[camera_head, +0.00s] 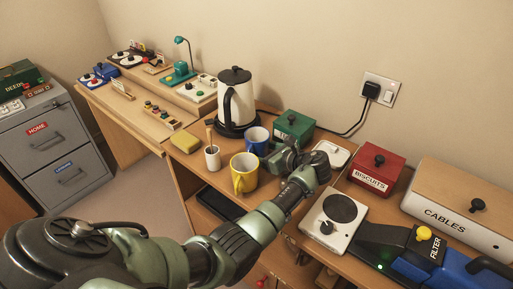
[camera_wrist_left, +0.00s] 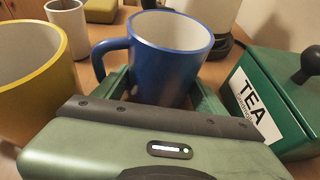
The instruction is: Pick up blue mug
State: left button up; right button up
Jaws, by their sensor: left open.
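The blue mug (camera_head: 257,139) stands upright on the desk, behind the yellow mug (camera_head: 244,172) and in front of the kettle. In the left wrist view the blue mug (camera_wrist_left: 165,60) is just beyond my gripper body, its handle to the left and its white inside showing. My left gripper (camera_head: 275,155) is open and low, close to the right of the blue mug. Its green fingers show on both sides of the mug's lower part in the wrist view; the mug's base and the fingertips are hidden there, so contact cannot be told. My right gripper is not in view.
The green tea box (camera_wrist_left: 285,95) is close on the right. The yellow mug and a white cup (camera_head: 212,157) with a wooden item stand on the left. The kettle (camera_head: 234,100) is behind. A red biscuits box (camera_head: 376,172) and a white hotplate (camera_head: 334,220) are further right.

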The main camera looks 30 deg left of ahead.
pick_arm(q)
jog(key=c, duration=1.4)
jog(key=shift+o, duration=0.2)
jog(key=shift+r, duration=0.1)
